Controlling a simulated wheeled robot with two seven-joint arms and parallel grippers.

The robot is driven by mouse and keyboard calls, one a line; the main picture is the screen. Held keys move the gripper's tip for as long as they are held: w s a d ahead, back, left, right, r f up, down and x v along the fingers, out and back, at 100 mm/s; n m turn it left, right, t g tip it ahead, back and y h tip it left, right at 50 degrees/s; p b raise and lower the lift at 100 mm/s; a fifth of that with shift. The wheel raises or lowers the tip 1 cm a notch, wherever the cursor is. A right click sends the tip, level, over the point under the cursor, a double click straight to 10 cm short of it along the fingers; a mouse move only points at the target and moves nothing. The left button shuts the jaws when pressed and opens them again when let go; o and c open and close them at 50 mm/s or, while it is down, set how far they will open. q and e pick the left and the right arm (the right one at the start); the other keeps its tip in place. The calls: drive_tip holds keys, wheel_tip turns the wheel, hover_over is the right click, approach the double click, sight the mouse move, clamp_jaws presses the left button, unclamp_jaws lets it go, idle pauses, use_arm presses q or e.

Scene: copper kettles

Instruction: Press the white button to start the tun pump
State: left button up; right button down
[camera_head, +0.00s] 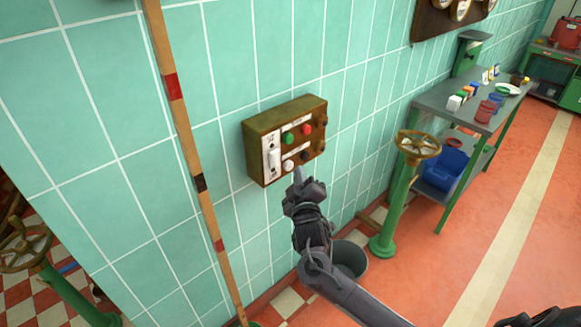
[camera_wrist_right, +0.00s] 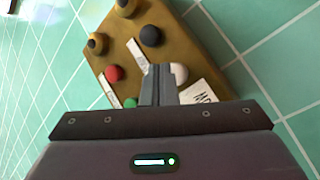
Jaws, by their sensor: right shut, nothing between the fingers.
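The white button (camera_head: 288,165) is on the lower row of a brass-coloured control box (camera_head: 258,151) on the tiled wall. In the right wrist view the white button (camera_wrist_right: 181,73) shows just right of my fingertips, partly hidden by them. My right gripper (camera_head: 297,174) is shut and empty, its tips pointing at the lower part of the box beside the white button. It also shows in the wrist view (camera_wrist_right: 158,72). I cannot tell whether the tips touch the box. My left gripper is not in view.
Close by on the box are a green button (camera_head: 288,138), a red button (camera_head: 306,130) and a black button (camera_head: 305,156). A striped wooden pole (camera_head: 185,140) stands left of the box. A green valve stand (camera_head: 395,212) and a grey bucket (camera_head: 350,258) are at the right.

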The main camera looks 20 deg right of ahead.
drive_tip(key=shift+w, duration=0.1)
idle(0.6)
drive_tip(key=shift+w+a, duration=0.15)
drive_tip(key=shift+w, duration=0.15)
drive_tip(key=shift+w+a, duration=0.15)
drive_tip(key=shift+w, duration=0.25)
idle(0.6)
idle(0.3)
drive_tip(key=shift+s+d+p, duration=0.3)
drive_tip(key=shift+s+p, duration=0.35)
drive_tip(key=shift+s, duration=0.2)
drive_tip(key=s+p, duration=0.1)
drive_tip(key=s+d+p, duration=0.1)
drive_tip(key=s, duration=0.1)
drive_tip(key=s+p, duration=0.1)
drive_tip(key=shift+s+d, duration=0.3)
drive_tip(key=shift+s, duration=0.05)
